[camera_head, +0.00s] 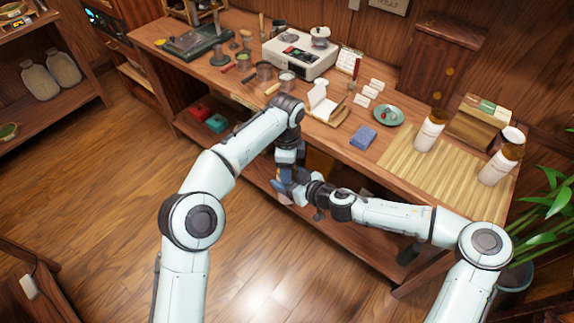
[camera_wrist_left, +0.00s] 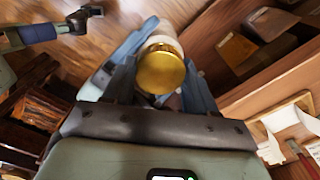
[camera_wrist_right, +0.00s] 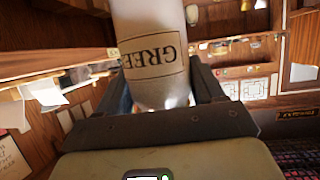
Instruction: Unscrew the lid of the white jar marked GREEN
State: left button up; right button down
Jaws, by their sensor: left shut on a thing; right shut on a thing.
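The white jar (camera_wrist_right: 150,55) with the GREEN label is held between the fingers of my right gripper (camera_wrist_right: 165,95) in the right wrist view. Its label appears turned over there. In the left wrist view its gold lid (camera_wrist_left: 161,72) sits between the fingers of my left gripper (camera_wrist_left: 160,85), with the pale jar body behind it. The lid is on or against the jar; I cannot see the seam. In the head view both grippers meet in front of the table, and they hide most of the jar.
The wooden table (camera_head: 345,150) runs behind the grippers. Two other white jars (camera_head: 428,135) (camera_head: 497,168) stand at the bamboo mat (camera_head: 400,180) on the right. A blue cloth (camera_head: 363,137), a green plate (camera_head: 388,115) and a white machine (camera_head: 300,55) are also on it. The floor at left is open.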

pick_arm(q)
jog(key=o, duration=1.2)
jog(key=shift+c, duration=0.2)
jog(key=shift+r, duration=2.3)
jog(key=shift+c, duration=0.4)
jog(key=r+m, duration=0.1)
jog(key=m, duration=0.2)
jog(key=shift+d+r, duration=0.1)
jog(key=shift+r, duration=0.25)
jog(key=m, duration=0.1)
jog(key=r+m, duration=0.1)
jog(key=m, duration=0.1)
jog(key=shift+r+m, duration=0.25)
jog(key=shift+m, duration=0.05)
jog(key=shift+f, duration=3.9)
